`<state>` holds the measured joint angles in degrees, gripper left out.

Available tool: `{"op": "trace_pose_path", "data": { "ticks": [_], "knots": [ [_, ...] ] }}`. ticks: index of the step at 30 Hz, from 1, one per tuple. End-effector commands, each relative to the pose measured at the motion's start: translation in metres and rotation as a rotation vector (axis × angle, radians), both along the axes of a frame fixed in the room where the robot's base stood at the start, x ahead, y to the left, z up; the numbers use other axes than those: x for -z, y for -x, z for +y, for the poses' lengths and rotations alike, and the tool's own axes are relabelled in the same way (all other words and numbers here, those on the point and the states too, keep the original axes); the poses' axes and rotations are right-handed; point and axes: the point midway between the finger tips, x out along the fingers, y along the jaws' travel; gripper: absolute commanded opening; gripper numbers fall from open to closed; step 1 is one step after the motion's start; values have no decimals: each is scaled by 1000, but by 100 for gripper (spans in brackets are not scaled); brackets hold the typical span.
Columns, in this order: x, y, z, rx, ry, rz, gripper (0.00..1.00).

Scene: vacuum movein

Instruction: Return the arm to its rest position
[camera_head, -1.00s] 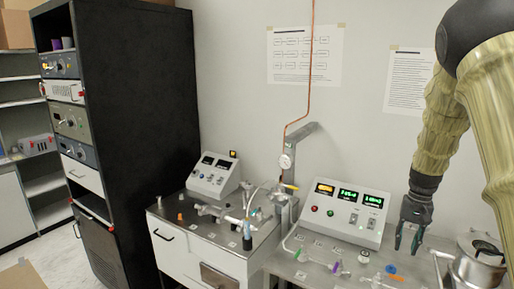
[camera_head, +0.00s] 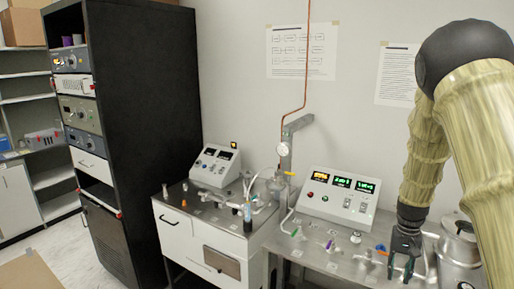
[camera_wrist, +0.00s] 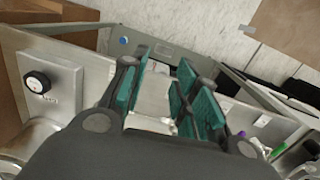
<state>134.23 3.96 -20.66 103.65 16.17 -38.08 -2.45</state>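My arm (camera_head: 485,140), in a yellowish ribbed sleeve with dark joints, is bent on the right of the head view and hangs down to my gripper (camera_head: 402,270). The gripper points down in front of the right metal bench (camera_head: 345,262), close to its right part; whether it touches anything there I cannot tell. In the wrist view my gripper (camera_wrist: 165,95) shows teal finger pads with a clear gap between them. Nothing is held in the gap.
A console (camera_head: 338,197) with lit displays stands on the right bench. A steel vessel (camera_head: 458,250) is right of my gripper, partly hidden by the arm. Small coloured parts lie on the bench. Left are a bench with glassware (camera_head: 250,208) and a tall black rack (camera_head: 150,120).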

Motion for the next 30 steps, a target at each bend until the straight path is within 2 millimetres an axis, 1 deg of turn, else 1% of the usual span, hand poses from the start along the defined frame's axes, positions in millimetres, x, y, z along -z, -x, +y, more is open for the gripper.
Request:
{"op": "trace_pose_path", "data": {
  "ticks": [1,3,5,8,9,11,12,14,15,17,18,20,21,23,24,26,27,30],
  "knots": [
    [24,1,4,-12,8,12,30],
    [52,5,9,-26,21,20,30],
    [78,13,15,-42,33,26,30],
    [126,38,26,-76,55,32,30],
    [148,51,31,-93,65,31,30],
    [179,77,40,-122,78,30,30],
    [198,94,48,-142,84,26,30],
    [226,121,59,-175,92,22,30],
    [243,138,67,-196,95,18,30],
    [268,163,80,-230,97,11,30],
    [284,180,88,-250,97,7,30],
    [306,204,101,-284,93,0,30],
    [320,220,110,-303,88,-2,30],
    [338,243,125,-336,78,-11,30],
    [349,260,134,-354,70,-16,30],
    [362,285,149,-382,55,-28,30],
    [369,300,158,-398,43,-36,30],
    [379,334,179,-429,15,-58,30]
  ]
}}
